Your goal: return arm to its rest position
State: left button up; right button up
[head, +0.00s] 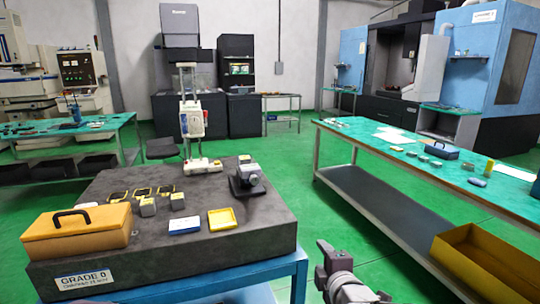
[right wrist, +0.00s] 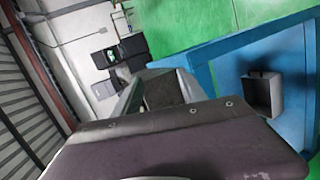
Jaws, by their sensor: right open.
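My right gripper (head: 325,268) shows at the bottom of the head view, low and right of the granite table's front corner. It is open and its jaws look empty, with free space around it. It does not touch the granite plate (head: 225,235) or the blue stand (head: 280,270). In the right wrist view a large dark part, probably my own, fills the lower middle and hides much of the scene. My left arm and gripper are not in view.
The granite plate carries a yellow case (head: 80,238), a yellow tray (head: 222,219), several small blocks and a height gauge (head: 190,125). A green-topped bench (head: 400,150) stands at right, with a yellow bin (head: 480,262) below. Green floor lies between them.

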jog(key=s+d+f+m+g+h, duration=0.1)
jog(key=s+d+f+m+g, duration=0.2)
jog(key=f, duration=0.4)
jog(key=s+d+f+m+g, duration=0.1)
jog(key=s+f+m+g, duration=0.35)
jog(key=f, duration=0.25)
jog(key=s+f+m+g, duration=0.5)
jog(key=s+m, duration=0.5)
jog(key=s, duration=0.2)
notch_tip(320, 180, up, 20)
jog(key=m+p, duration=0.1)
jog(key=p, duration=1.9)
jog(key=shift+s+d, duration=0.25)
